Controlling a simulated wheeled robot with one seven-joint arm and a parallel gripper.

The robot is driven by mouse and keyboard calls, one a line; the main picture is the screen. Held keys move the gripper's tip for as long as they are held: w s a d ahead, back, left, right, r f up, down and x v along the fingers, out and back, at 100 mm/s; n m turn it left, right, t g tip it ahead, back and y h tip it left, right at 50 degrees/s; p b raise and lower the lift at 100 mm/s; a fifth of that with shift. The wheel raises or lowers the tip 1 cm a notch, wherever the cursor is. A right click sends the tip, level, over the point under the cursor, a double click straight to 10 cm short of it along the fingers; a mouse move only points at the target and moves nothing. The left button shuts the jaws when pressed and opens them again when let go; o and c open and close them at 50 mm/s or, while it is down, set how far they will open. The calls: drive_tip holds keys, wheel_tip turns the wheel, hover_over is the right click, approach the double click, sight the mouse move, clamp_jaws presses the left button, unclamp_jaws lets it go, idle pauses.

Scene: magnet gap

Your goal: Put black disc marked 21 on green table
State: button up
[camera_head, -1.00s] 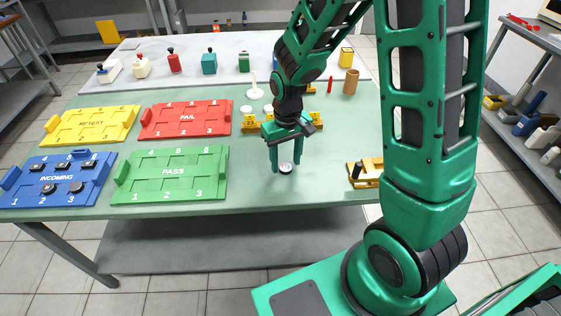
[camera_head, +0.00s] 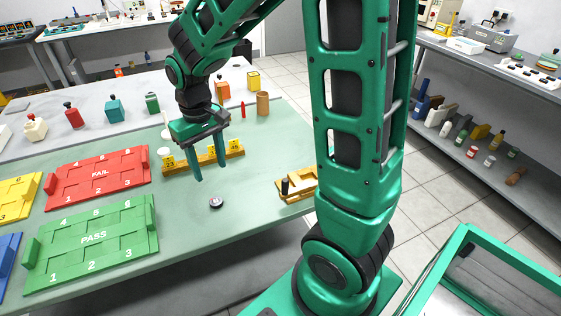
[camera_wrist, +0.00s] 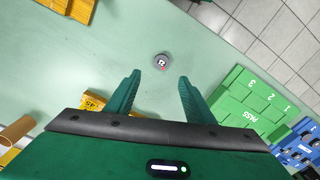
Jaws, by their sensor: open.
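The black disc (camera_head: 215,202) lies flat on the bare green table (camera_head: 262,182), near its front edge. In the wrist view the disc (camera_wrist: 161,62) shows a pale top with a mark that looks like 21. My gripper (camera_head: 211,172) is open and empty. It is above the table, beyond and a little above the disc, and does not touch it. In the wrist view the two fingers (camera_wrist: 157,82) stand apart, with the disc beyond their tips.
A green PASS tray (camera_head: 93,236) and a red FAIL tray (camera_head: 98,174) lie to the left. A yellow numbered rack (camera_head: 203,160) stands behind my gripper. A yellow fixture (camera_head: 297,188) with a black post is at the right. The table around the disc is clear.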

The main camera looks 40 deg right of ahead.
drive_tip(key=s+d+r+m, duration=0.3)
drive_tip(key=s+d+r, duration=0.2)
drive_tip(key=s+d, duration=0.5)
drive_tip(key=s+d+r+m, duration=0.1)
drive_tip(key=s+d+m, duration=0.3)
drive_tip(key=s, duration=0.9)
drive_tip(key=shift+s+d, duration=0.15)
drive_tip(key=shift+d, duration=0.65)
drive_tip(key=shift+r, duration=0.1)
drive_tip(key=shift+w+f, duration=0.25)
drive_tip(key=shift+w, duration=0.25)
